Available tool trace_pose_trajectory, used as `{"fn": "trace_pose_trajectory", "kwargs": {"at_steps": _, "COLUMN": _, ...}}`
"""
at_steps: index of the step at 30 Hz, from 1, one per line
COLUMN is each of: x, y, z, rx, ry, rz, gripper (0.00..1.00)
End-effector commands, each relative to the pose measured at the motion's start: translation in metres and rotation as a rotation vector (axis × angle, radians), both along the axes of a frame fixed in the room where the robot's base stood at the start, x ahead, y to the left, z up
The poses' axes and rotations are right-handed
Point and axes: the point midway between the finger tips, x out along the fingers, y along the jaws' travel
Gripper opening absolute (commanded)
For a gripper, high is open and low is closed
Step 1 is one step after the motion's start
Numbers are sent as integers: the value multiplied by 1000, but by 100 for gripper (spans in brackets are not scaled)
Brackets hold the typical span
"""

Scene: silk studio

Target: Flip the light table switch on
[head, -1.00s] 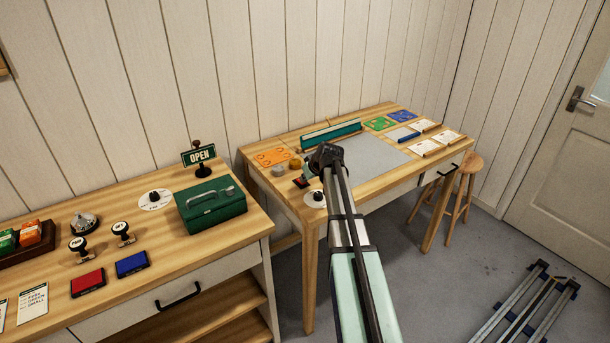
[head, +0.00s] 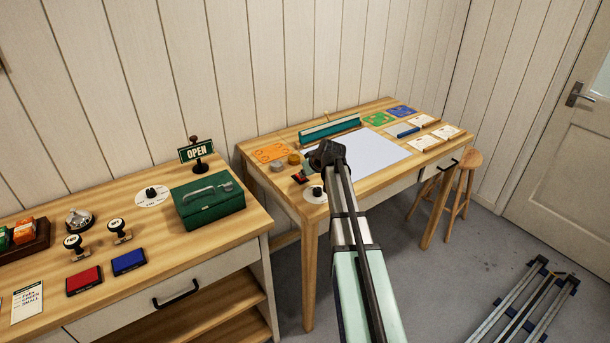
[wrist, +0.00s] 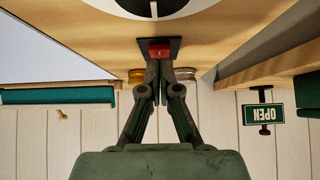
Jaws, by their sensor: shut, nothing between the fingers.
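The light table's switch (head: 300,178) is a small black plate with a red rocker, on the front left of the wooden table beside the panel. The panel (head: 375,152) looks bright bluish white. In the wrist view the red rocker (wrist: 160,48) is directly past my fingertips, and I cannot tell whether they touch it. My gripper (wrist: 158,68) is shut and empty, its fingers together at the switch. In the head view my arm's dark end hides the fingers.
A white dial with a black knob (head: 316,191) is close to the switch. Yellow and grey round pieces (head: 293,159) and a green-teal bar (head: 330,129) are behind. The left counter holds a green box (head: 208,200) and an OPEN sign (head: 197,152).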

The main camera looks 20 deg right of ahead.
Motion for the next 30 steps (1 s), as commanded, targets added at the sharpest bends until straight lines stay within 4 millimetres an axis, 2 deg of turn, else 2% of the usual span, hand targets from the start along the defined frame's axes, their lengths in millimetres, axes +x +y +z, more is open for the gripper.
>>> {"fn": "trace_pose_trajectory", "kwargs": {"at_steps": 6, "x": 0, "y": 0, "z": 9, "rx": 0, "ry": 0, "rz": 0, "gripper": 0}}
{"fn": "trace_pose_trajectory", "kwargs": {"at_steps": 19, "x": 0, "y": 0, "z": 13, "rx": 0, "ry": -1, "rz": 1, "gripper": 0}}
{"fn": "trace_pose_trajectory", "kwargs": {"at_steps": 23, "x": -2, "y": 1, "z": 27, "rx": -1, "ry": -2, "rz": 2, "gripper": 0}}
{"fn": "trace_pose_trajectory", "kwargs": {"at_steps": 27, "x": -4, "y": 2, "z": 53, "rx": -1, "ry": -2, "rz": 4, "gripper": 0}}
{"fn": "trace_pose_trajectory", "kwargs": {"at_steps": 30, "x": -23, "y": -1, "z": 59, "rx": -2, "ry": -2, "rz": 2, "gripper": 0}}
